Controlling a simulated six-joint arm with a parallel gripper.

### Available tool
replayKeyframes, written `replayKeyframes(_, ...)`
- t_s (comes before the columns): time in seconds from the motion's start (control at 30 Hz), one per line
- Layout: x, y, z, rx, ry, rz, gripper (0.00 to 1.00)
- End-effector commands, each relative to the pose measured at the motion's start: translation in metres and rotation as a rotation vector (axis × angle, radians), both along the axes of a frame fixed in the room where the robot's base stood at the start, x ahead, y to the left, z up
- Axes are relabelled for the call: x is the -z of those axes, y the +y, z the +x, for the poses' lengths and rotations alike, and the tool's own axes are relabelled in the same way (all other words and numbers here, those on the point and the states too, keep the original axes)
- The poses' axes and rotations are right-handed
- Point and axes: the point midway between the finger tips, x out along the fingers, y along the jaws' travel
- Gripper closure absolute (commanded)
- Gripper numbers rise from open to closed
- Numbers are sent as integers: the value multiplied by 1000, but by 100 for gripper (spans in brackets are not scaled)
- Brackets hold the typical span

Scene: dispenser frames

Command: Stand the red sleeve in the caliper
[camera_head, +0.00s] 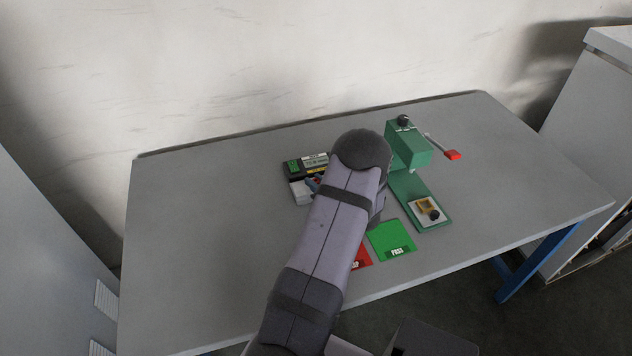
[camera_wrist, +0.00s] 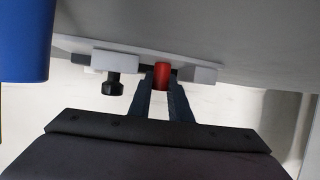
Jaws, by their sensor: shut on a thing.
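The red sleeve (camera_wrist: 161,73) shows in the wrist view between the fingertips of my gripper (camera_wrist: 161,88), which is shut on it. Pale blocks of what looks like the caliper (camera_wrist: 204,74) stand to the left and right of the sleeve. A black knob (camera_wrist: 113,87) sticks out from the left block. I cannot tell whether the sleeve touches the caliper or rests on it. In the head view my arm hides the gripper and the sleeve. A device with a green display (camera_head: 293,166), likely the caliper, shows partly beside my arm.
A green press (camera_head: 408,150) with a red-tipped lever (camera_head: 452,155) stands right of my arm. A green PASS mat (camera_head: 391,240) and a mostly hidden red mat (camera_head: 362,259) lie at the front. A blue rounded thing (camera_wrist: 24,40) is close at left. The left table area is clear.

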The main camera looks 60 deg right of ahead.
Motion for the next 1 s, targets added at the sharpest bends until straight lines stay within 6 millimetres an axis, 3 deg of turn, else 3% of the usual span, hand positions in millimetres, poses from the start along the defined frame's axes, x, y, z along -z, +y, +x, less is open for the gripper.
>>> replayKeyframes(0.03,3,0,0,0,0,0,100)
replayKeyframes(0.07,2,0,0,0,0,0,75)
replayKeyframes(0.5,-5,0,0,0,0,0,75)
replayKeyframes(1.0,-32,38,-61,4,0,-2,75)
